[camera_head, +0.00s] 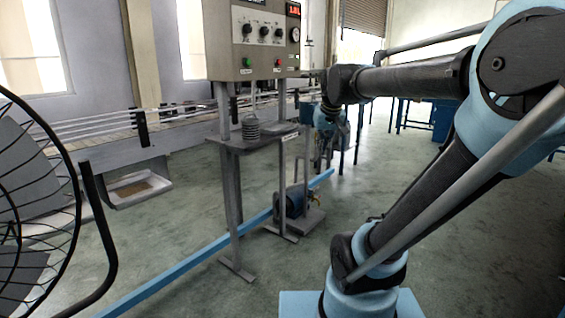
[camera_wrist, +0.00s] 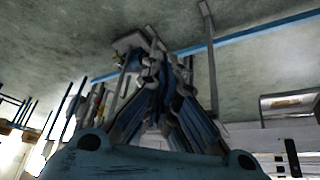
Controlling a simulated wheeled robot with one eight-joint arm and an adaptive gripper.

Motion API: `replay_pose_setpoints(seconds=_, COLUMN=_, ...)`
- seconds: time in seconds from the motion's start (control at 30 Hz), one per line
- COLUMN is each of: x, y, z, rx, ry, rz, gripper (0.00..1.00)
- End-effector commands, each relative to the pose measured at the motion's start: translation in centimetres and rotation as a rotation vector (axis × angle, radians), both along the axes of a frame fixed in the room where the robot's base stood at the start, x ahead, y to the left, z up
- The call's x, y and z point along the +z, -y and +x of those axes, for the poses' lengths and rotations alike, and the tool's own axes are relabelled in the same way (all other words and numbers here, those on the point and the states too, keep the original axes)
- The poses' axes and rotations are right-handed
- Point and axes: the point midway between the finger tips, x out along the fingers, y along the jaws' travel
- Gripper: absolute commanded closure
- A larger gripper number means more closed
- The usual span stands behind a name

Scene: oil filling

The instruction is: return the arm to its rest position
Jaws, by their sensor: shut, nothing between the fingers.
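My arm is raised in the camera_head view, with its blue elbow at the upper right and its dark forearm reaching left. My gripper (camera_head: 322,165) hangs at the end of the forearm, pointing down, just right of the filling machine (camera_head: 252,50) in the picture. It looks shut and empty. In the wrist view, my gripper (camera_wrist: 150,42) reaches up from its blue body, with its fingers together and dark linkages on both sides. The wrist picture looks upside down, with the floor at the top. Its exact gap to the machine cannot be told.
A small pump (camera_head: 296,203) sits on the floor beside a blue rail (camera_head: 185,268). A fan cage (camera_head: 40,200) stands at the near left. A shallow tray (camera_head: 135,190) is behind it. Blue tables (camera_head: 432,115) stand farther back. Open floor lies in between.

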Motion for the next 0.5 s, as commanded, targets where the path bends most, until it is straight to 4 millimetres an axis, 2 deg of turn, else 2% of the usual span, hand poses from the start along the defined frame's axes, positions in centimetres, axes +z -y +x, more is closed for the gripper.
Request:
replay_pose_setpoints(seconds=0.03, x=-2.1, y=0.9, z=-2.2, rx=-0.016, ry=-0.026, rz=-0.004, gripper=1.0)
replay_pose_setpoints(seconds=0.3, x=-12.4, y=4.1, z=-12.8, rx=-0.086, ry=-0.173, rz=-0.018, gripper=1.0)
replay_pose_setpoints(seconds=0.4, x=-15.7, y=4.8, z=-16.0, rx=-0.108, ry=-0.218, rz=-0.021, gripper=1.0)
replay_pose_setpoints(seconds=0.5, x=-18.3, y=5.3, z=-18.5, rx=-0.125, ry=-0.255, rz=-0.021, gripper=1.0)
